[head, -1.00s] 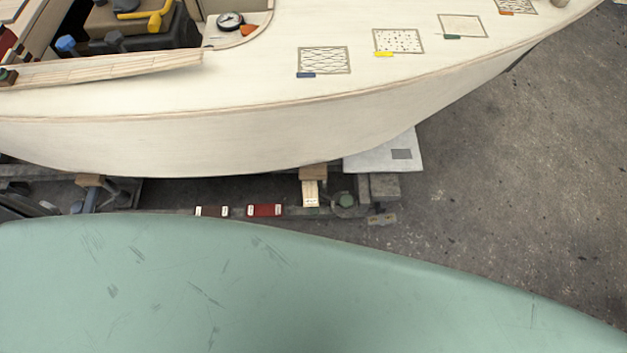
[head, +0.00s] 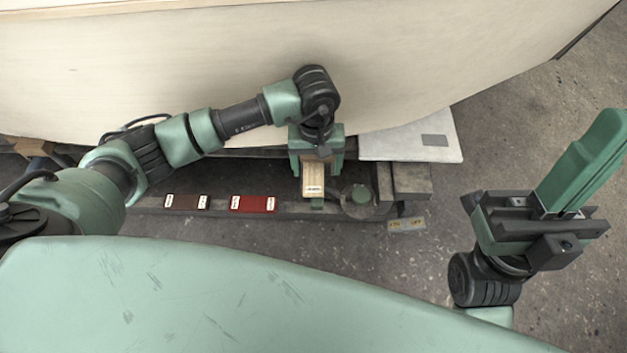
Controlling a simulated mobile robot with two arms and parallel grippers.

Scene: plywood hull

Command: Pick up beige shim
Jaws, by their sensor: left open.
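The beige shim (head: 314,180), a pale wooden piece with a small label at its near end, lies on the grey beam below the hull. My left gripper (head: 317,172) is open above it, with one green finger on each side of the shim in the picture. I cannot tell whether the fingers touch it. The far end of the shim is partly hidden by the gripper. My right gripper (head: 594,150) is at the right, away from the shim, seen side-on; its opening cannot be made out.
The pale hull (head: 420,70) rises close behind my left arm. A white board (head: 410,143) sticks out right of the gripper. Bare floor lies farther right.

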